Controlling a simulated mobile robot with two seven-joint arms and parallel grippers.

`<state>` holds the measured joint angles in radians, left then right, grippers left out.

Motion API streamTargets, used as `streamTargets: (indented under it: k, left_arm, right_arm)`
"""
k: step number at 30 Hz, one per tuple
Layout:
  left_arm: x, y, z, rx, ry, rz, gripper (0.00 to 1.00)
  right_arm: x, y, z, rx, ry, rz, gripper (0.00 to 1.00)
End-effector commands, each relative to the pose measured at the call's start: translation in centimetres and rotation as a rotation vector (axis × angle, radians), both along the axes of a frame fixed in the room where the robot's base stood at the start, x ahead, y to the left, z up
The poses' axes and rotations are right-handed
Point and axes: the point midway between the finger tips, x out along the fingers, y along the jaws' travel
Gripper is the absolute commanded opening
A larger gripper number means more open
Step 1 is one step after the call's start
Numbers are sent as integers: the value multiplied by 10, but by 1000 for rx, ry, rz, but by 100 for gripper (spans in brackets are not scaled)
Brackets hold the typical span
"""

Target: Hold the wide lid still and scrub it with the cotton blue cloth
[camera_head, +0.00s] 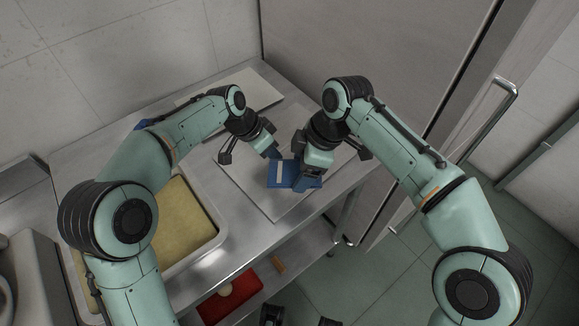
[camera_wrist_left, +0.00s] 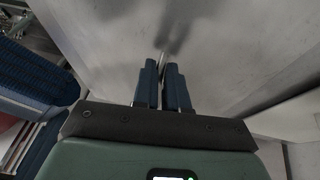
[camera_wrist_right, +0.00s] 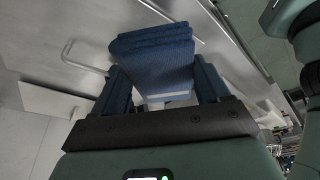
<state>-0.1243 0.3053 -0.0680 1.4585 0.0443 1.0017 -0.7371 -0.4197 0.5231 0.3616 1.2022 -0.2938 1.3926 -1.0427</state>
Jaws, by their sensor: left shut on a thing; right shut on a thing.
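The wide lid (camera_head: 240,182) is a flat grey panel lying on the steel counter. The blue cloth (camera_head: 281,173) is a folded pad with a pale band, low over the lid's near right part. My right gripper (camera_head: 306,182) is shut on the cloth, which shows between its fingers in the right wrist view (camera_wrist_right: 155,60). I cannot tell whether the cloth presses on the lid.
A tray with a yellow bottom (camera_head: 219,236) stands left of the lid. A pale flat board (camera_head: 262,94) lies behind. A red item (camera_head: 230,296) and a small brown block (camera_head: 278,265) are on the lower shelf. A tall steel door with a handle (camera_head: 511,88) stands right.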

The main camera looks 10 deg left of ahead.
Motion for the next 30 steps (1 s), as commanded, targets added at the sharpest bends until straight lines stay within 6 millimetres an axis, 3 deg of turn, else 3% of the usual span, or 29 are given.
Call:
streamTargets:
  k: [15,30]
  left_arm:
    - [-2,1,-4,1,15,4,0]
    - [-3,0,-4,-1,16,2,0]
  right_arm:
    - [0,-72,19,-1,-1,-2,26]
    - [0,-77,19,-2,1,1,26]
